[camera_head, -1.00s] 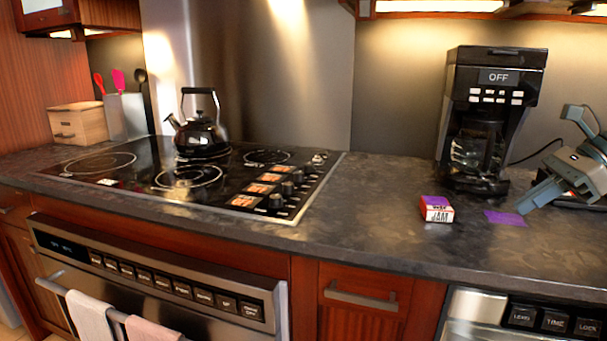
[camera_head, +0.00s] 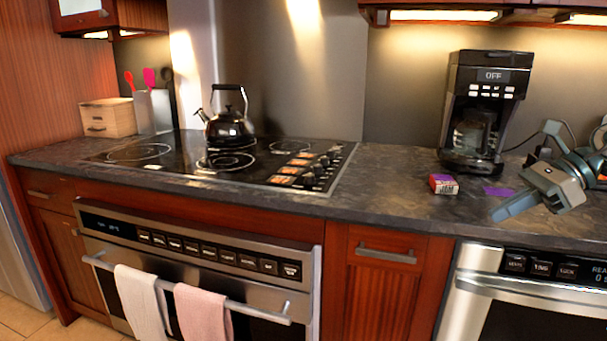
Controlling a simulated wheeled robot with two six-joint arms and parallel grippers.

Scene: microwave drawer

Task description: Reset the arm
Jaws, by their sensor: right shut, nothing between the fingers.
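My right gripper (camera_head: 517,207) comes in from the right edge, over the front part of the dark counter. Its fingers are shut and point down and to the left, with nothing between them. It is to the right of the small red jam box (camera_head: 443,184) and apart from it. A purple patch (camera_head: 497,191) lies on the counter just behind the fingers. My left gripper is out of view.
A black coffee maker (camera_head: 483,110) stands at the back of the counter (camera_head: 400,190). A kettle (camera_head: 229,127) sits on the cooktop (camera_head: 335,165). An oven with towels (camera_head: 145,300) is below, and a drawer appliance (camera_head: 535,290) is at lower right.

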